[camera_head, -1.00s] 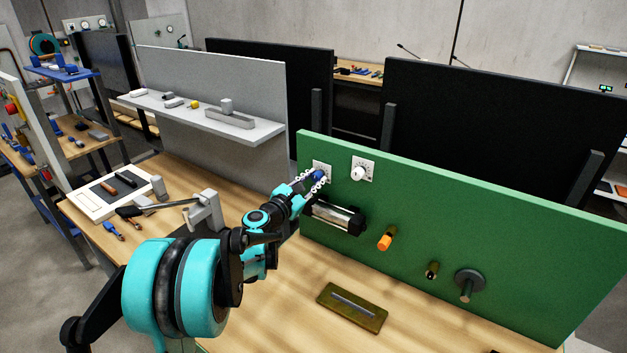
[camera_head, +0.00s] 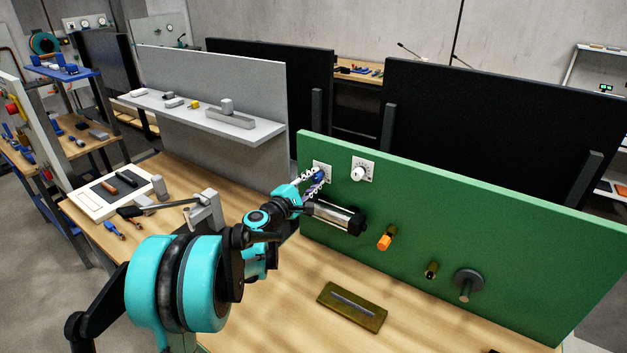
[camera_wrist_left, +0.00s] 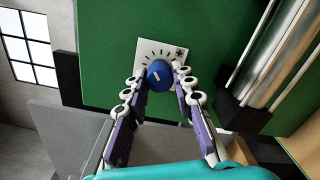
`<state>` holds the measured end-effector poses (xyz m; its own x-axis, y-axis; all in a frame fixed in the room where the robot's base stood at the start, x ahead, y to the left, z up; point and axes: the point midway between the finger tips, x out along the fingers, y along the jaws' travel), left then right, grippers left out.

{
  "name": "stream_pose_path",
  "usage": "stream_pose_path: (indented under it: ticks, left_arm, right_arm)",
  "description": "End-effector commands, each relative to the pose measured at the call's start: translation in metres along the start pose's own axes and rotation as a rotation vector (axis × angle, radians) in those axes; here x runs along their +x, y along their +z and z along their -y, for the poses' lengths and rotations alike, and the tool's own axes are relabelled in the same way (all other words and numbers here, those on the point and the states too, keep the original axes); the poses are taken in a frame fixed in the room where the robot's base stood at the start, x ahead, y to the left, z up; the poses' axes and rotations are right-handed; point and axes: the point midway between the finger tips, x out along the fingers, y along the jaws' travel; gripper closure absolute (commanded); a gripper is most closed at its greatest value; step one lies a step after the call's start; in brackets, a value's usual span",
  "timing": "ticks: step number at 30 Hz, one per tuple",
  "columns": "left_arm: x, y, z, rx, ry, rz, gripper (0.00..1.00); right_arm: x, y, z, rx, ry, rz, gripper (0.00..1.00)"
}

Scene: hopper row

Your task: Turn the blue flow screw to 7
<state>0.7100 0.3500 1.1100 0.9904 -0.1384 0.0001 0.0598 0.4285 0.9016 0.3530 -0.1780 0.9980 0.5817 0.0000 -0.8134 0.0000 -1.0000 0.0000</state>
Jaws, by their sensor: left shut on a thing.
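The blue flow screw (camera_wrist_left: 159,74) is a round blue knob with a pale pointer mark. It sits on a white dial plate (camera_wrist_left: 176,52) with black tick marks, fixed to the green panel (camera_head: 420,215). The numbers on the dial are too small to read. In the head view the blue screw (camera_head: 318,176) is partly hidden by my left gripper. My left gripper (camera_wrist_left: 160,78) is shut on the blue screw, one finger at each side of it; it also shows in the head view (camera_head: 315,180). My right gripper is not in view.
A white knob (camera_head: 358,173) on its own dial is right of the blue screw. A silver cylinder (camera_head: 333,215) sits just below. An orange-tipped fitting (camera_head: 385,241) and a grey round knob (camera_head: 468,282) are farther right. A brass-coloured plate (camera_head: 352,306) lies on the wooden bench.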

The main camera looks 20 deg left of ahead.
Motion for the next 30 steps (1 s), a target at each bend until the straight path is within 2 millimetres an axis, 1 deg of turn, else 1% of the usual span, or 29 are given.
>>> stream_pose_path:
  ticks: [6,18,19,20,21,30]
  left_arm:
    - [-0.0002,0.0001,0.0007,0.041,-0.001,0.000,1.00]
    - [-0.0002,0.0002,0.0009,0.046,-0.001,0.001,1.00]
    - [-0.0003,0.0002,0.0009,0.046,-0.001,0.001,0.73]
    - [-0.0002,0.0002,0.0009,0.046,-0.001,0.001,0.65]
    - [-0.0002,0.0002,0.0008,0.046,-0.001,0.001,0.54]
    - [-0.0007,0.0001,0.0003,0.045,0.000,0.000,0.54]
  right_arm:
    - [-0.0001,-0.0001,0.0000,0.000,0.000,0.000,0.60]
    - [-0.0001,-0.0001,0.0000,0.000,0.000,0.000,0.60]
    - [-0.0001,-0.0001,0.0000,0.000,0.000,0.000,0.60]
    - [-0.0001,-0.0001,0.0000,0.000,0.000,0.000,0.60]
    - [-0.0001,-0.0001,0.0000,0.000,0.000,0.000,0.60]
    - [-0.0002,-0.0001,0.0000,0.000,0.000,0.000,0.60]
